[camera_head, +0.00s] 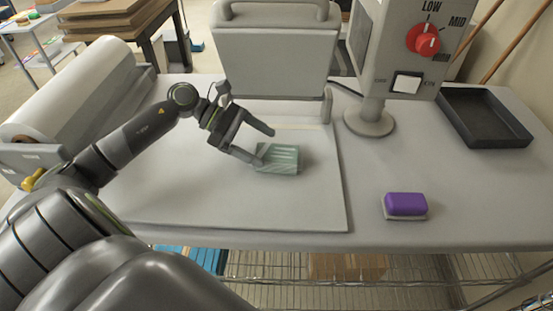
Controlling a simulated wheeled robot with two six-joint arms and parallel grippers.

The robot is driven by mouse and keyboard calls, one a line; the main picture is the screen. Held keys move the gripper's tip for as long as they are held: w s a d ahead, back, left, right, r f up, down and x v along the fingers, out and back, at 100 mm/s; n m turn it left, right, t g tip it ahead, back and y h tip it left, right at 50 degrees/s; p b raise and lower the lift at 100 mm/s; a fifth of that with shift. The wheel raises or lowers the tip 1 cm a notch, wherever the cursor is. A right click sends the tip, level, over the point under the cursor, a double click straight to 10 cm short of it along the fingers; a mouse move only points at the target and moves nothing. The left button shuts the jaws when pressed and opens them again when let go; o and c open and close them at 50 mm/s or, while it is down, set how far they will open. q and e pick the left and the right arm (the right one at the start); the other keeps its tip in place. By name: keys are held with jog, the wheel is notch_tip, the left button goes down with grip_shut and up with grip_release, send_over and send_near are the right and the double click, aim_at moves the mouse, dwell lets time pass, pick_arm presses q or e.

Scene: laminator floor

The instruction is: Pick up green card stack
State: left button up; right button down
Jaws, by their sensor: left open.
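The green card stack (280,159) is a small pale green block with lighter stripes. It lies on the light grey board (230,205) on the table. My left gripper (266,147) comes in from the left and is open. One finger reaches behind the stack and the other is by its left side; whether they touch it I cannot tell. My right gripper is not in view.
A grey laminator panel (275,55) stands behind the board. A control box (405,45) with a red knob is on a round-based post. A purple block (406,205) and a black tray (484,118) are at right. A white roll (75,90) lies left.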

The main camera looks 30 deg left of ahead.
aim_at(277, 158)
pick_arm(q)
jog(key=shift+x, duration=1.3)
jog(key=c, duration=1.2)
